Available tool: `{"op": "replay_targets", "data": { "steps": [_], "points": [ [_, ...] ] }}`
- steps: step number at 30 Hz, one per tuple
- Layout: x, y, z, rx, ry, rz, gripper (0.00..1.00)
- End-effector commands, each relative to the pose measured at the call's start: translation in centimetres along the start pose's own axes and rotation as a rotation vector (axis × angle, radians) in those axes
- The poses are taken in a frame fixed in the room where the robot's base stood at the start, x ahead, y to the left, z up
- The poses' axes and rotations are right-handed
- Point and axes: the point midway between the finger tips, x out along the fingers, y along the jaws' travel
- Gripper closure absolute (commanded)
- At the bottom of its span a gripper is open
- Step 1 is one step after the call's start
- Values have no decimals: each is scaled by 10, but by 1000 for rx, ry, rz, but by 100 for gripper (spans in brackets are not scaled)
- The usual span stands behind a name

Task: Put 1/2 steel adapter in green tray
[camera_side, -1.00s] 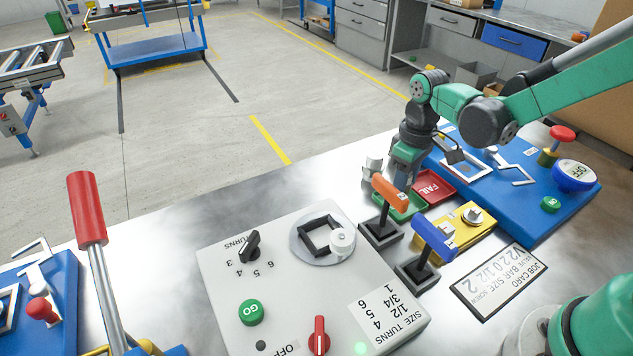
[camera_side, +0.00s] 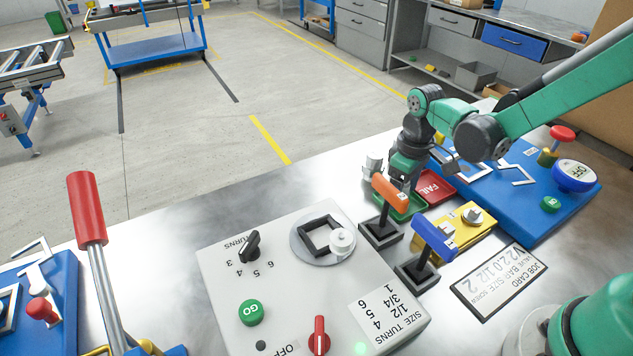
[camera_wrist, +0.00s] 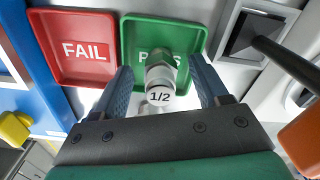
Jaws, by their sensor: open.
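The 1/2 steel adapter (camera_wrist: 160,80) is a short silvery cylinder with a white "1/2" label. In the wrist view it shows between the two spread fingers of my gripper (camera_wrist: 164,86), with clear gaps at its sides. Behind it is the green tray (camera_wrist: 133,32), marked PASS, with its lettering partly hidden; whether the adapter rests in the tray or before its edge is unclear. In the side view my gripper (camera_side: 400,180) is low by the green tray (camera_side: 416,210), partly behind the orange handle. The adapter cannot be made out for certain there.
The red FAIL tray (camera_side: 437,187) lies beside the green one. An orange handle (camera_side: 391,194) and a blue handle (camera_side: 434,239) stand on dark bases close by. A steel piece (camera_side: 373,166) stands left of my gripper. The blue board (camera_side: 540,195) is right.

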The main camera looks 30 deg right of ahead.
Motion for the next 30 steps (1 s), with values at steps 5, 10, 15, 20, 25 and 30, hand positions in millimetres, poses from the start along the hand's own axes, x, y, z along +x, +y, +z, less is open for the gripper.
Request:
{"op": "replay_targets", "data": {
  "steps": [5,10,15,20,25,30],
  "points": [
    [-15,0,0,0,0,0,33],
    [-47,0,0,0,0,-1,33],
    [-81,0,0,0,-1,-1,33],
    [-106,0,0,0,-1,-2,33],
    [-120,0,0,0,0,-1,33],
    [-129,-6,9,35,69,23,33]
  ]
}}
